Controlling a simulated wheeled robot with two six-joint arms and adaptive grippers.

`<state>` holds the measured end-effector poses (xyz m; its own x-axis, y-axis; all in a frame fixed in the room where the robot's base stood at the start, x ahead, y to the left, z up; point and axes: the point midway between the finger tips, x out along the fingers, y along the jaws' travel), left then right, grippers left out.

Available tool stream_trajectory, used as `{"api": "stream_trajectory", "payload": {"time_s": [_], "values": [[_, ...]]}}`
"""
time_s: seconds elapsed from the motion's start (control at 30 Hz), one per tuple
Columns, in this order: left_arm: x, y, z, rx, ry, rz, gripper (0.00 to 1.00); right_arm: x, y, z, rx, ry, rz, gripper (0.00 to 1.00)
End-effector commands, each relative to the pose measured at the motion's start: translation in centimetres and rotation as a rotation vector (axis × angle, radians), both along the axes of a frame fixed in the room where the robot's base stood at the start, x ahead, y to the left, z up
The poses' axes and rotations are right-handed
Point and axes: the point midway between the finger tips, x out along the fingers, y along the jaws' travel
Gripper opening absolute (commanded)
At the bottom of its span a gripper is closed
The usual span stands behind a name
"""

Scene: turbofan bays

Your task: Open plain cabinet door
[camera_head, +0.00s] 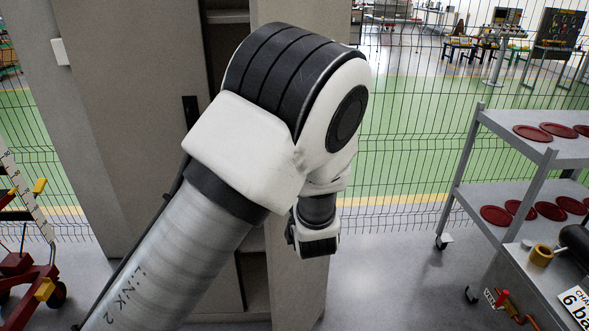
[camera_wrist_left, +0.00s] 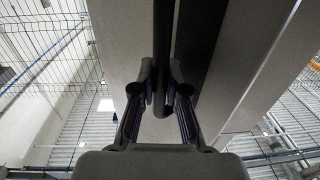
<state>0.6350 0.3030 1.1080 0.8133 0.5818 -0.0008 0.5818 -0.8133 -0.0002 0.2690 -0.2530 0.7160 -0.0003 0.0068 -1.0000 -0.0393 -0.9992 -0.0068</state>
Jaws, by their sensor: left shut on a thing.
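The plain grey-beige cabinet (camera_head: 125,130) stands at the back left. A gap shows its inside, with a shelf (camera_head: 228,16) near the top; my left arm covers much of the middle. A short dark piece (camera_head: 190,112), perhaps a handle, sits near the edge of the wide left panel. In the left wrist view, my left gripper (camera_wrist_left: 160,85) is shut on a dark upright handle bar (camera_wrist_left: 163,45) in front of a grey panel. A dark strip (camera_wrist_left: 200,40) runs beside it. The head view does not clearly show the fingers. My right gripper is not in view.
A grey trolley (camera_head: 545,150) with several red discs stands at the right. A red wheeled frame (camera_head: 20,262) stands at the far left. Wire mesh fencing (camera_head: 410,130) runs behind the cabinet. Grey floor (camera_head: 385,275) is clear between cabinet and trolley.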

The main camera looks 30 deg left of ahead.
Motion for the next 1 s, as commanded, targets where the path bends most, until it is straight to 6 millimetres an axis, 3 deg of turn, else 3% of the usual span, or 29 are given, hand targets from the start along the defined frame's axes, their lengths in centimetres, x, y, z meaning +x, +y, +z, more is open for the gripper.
{"api": "stream_trajectory", "payload": {"time_s": [0.13, 0.17, 0.2, 0.23, 0.57, 0.67, 1.0], "values": [[0.0, 0.0, 0.1, 0.0, -0.001, 0.001, 0.0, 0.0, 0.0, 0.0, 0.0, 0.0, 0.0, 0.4], [0.0, 0.0, 0.1, 0.0, -0.001, 0.001, 0.23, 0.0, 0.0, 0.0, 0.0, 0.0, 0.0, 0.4], [0.0, 0.0, 0.1, 0.0, -0.001, 0.001, 0.38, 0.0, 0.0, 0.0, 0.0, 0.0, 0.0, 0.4], [0.0, 0.0, 0.1, 0.0, -0.001, 0.001, 0.39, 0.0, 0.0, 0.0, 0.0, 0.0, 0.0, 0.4], [0.0, 0.1, 0.4, 0.0, -0.001, 0.001, 0.39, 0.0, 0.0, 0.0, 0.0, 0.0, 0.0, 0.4], [0.0, 0.0, 1.8, 0.001, -0.004, 0.001, 0.39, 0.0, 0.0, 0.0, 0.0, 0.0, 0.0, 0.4], [0.0, 0.0, 9.1, 0.0, -0.005, 0.001, 0.39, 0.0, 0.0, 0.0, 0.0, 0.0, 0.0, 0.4]]}}
